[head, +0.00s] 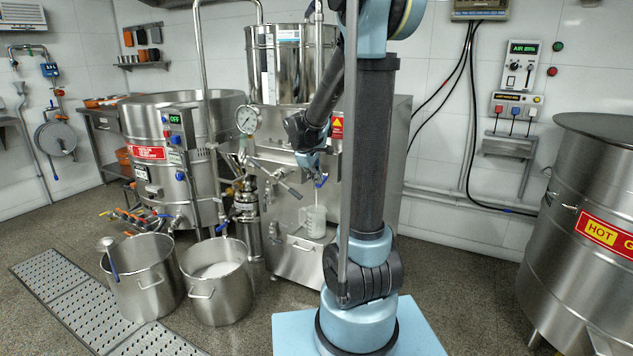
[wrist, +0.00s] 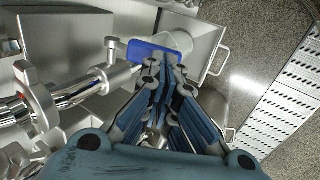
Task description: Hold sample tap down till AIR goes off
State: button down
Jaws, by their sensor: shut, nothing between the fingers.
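The sample tap's blue lever (head: 321,182) sticks out from the front of the steel mill (head: 290,205). In the wrist view the blue lever (wrist: 147,50) lies at my fingertips, partly covered by them. My gripper (head: 316,172) is shut and empty, its tips (wrist: 166,66) over the lever's right part. I cannot tell whether they touch it or how far it is pressed. A clear jug (head: 314,221) stands below the tap, and a pale vessel also shows behind the lever in the wrist view (wrist: 181,42). The wall display (head: 522,47) is lit green and reads AIR, with a small figure after it.
Two open steel pots (head: 215,285) stand on the floor at left, by a drain grate (head: 75,300). A pressure gauge (head: 247,119) and pipes crowd the mill's left side. A large drum labelled HOT (head: 570,270) stands at right. Open floor lies between it and the mill.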

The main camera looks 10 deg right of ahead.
jog(key=shift+r, duration=0.15)
jog(key=w+d+r+v, duration=0.1)
jog(key=w+v, duration=0.1)
jog(key=v, duration=1.1)
jog(key=shift+d+r, duration=0.35)
jog(key=shift+r, duration=0.05)
jog(key=s+d+f+m+y, duration=0.1)
jog(key=s+f+m, duration=0.2)
jog(key=s+f, duration=0.3)
jog(key=s+d+f+m+g+y, duration=0.1)
jog(key=s+f+m, duration=0.3)
jog(key=s, duration=1.1)
jog(key=s+d+f+m+g+y, duration=0.1)
jog(key=s+f+m, duration=0.2)
jog(key=s+f, duration=0.6)
jog(key=shift+s, duration=1)
jog(key=shift+w, duration=0.2)
